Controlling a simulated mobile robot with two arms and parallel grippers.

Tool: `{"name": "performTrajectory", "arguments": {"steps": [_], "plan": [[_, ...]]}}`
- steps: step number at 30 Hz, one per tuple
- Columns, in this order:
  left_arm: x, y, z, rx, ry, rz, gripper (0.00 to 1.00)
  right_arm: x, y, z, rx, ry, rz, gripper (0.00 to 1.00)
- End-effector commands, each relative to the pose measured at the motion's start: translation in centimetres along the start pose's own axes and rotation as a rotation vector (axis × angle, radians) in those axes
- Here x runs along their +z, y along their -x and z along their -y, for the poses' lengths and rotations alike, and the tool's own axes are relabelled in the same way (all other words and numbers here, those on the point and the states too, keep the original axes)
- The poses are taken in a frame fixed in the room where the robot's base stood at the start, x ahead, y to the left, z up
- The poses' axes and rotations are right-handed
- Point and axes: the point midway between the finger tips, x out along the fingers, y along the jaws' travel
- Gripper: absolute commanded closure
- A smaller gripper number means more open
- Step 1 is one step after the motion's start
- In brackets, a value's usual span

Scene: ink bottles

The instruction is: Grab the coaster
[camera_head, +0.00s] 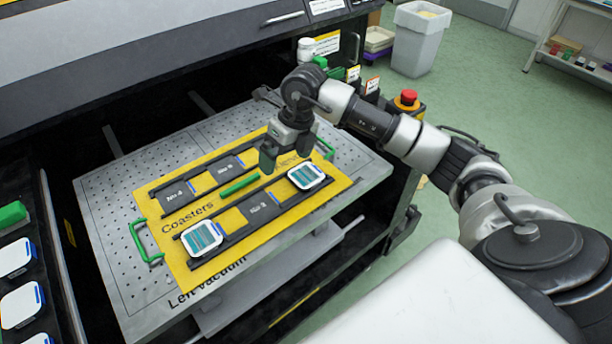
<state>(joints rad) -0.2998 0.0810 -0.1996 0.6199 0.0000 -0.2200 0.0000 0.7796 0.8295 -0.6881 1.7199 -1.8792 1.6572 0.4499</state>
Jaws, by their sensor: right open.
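A yellow tray labelled "Coasters" (180,262) lies on a grey perforated plate (110,215). One coaster (202,238), white-rimmed with a teal face, sits at the near left end of the tray's front dark rail. Another similar coaster (306,176) sits at the right end of that rail. My right gripper (284,160) is open and points down over the tray's right part, just behind and left of the right coaster. Nothing shows between its fingers. My left gripper is not in view.
Green handles (146,243) stand at both tray ends, and a green bar (239,184) lies between the rails. White square items (20,304) lie at far left. A red emergency button (407,98) stands behind my right arm. A grey bin (418,40) stands on the floor behind.

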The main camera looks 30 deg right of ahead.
Motion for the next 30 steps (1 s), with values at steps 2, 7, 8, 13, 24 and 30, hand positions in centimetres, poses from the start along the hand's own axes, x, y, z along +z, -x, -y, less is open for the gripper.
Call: {"name": "performTrajectory", "arguments": {"steps": [2, 7, 8, 13, 24, 30], "plan": [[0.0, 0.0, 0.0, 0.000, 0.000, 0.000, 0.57, -0.2, 1.6, 2.9, -0.127, -0.044, -0.044, 0.00], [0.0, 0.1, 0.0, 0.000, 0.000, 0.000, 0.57, -0.9, 2.6, 5.4, -0.240, -0.095, -0.095, 0.00], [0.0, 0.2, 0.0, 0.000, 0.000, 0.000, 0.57, -0.9, 2.4, 5.5, -0.245, -0.097, -0.098, 0.00], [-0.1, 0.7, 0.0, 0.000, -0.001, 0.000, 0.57, -1.2, -0.3, 6.1, -0.244, -0.096, -0.100, 0.00], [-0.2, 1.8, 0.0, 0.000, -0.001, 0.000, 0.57, -1.1, -3.9, 6.8, -0.240, -0.095, -0.100, 0.00], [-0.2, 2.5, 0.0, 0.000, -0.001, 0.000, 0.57, -1.0, -6.7, 7.5, -0.240, -0.093, -0.099, 0.00]]}}
